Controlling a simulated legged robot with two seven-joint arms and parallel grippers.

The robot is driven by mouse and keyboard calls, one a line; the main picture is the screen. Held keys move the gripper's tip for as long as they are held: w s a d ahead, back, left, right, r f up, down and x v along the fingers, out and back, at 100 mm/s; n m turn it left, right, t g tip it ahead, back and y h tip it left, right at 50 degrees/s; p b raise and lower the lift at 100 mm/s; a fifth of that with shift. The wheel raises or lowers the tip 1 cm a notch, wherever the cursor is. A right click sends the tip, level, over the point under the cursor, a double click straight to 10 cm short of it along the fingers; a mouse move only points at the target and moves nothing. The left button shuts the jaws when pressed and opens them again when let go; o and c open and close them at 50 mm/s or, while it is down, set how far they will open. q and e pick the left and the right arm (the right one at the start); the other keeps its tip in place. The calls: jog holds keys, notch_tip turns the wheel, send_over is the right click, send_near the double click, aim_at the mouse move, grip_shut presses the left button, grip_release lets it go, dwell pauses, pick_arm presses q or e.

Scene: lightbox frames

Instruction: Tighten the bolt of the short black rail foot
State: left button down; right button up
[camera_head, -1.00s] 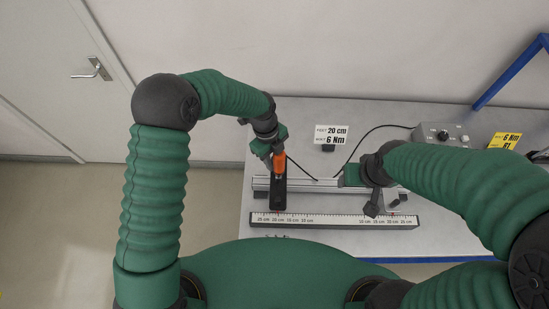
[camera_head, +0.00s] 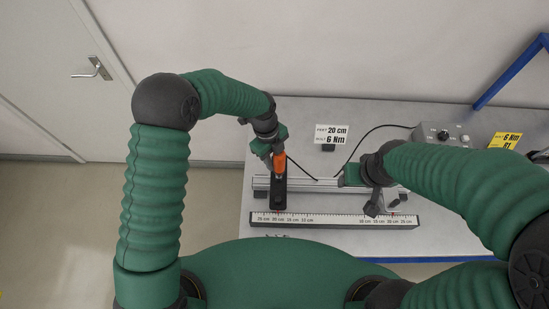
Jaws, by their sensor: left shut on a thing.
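A silver rail (camera_head: 309,185) lies across the table. A black rail foot (camera_head: 278,199) sits at its left part, its lower end at the scale bar; its bolt is too small to make out. My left gripper (camera_head: 278,155) is shut on an orange-handled tool (camera_head: 280,165), which stands roughly upright over the foot. Whether the tool's tip sits on the bolt is hidden. My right gripper (camera_head: 373,201) is at the right part of the rail, close to another dark foot (camera_head: 393,202) there. Its fingers are too dark and small to tell whether they are open.
A long scale bar (camera_head: 335,221) lies in front of the rail. A sign reading 20 cm and 6 Nm (camera_head: 332,134) stands behind it. A grey control box (camera_head: 441,135) with a cable and a yellow 6 Nm card (camera_head: 504,141) are at the back right.

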dwell(0.3)
jog(key=p+v, duration=0.1)
jog(key=p, duration=0.1)
jog(key=p+v, duration=0.1)
jog(key=v, duration=0.1)
jog(key=shift+w+r+p, duration=0.35)
jog(key=shift+w, duration=0.2)
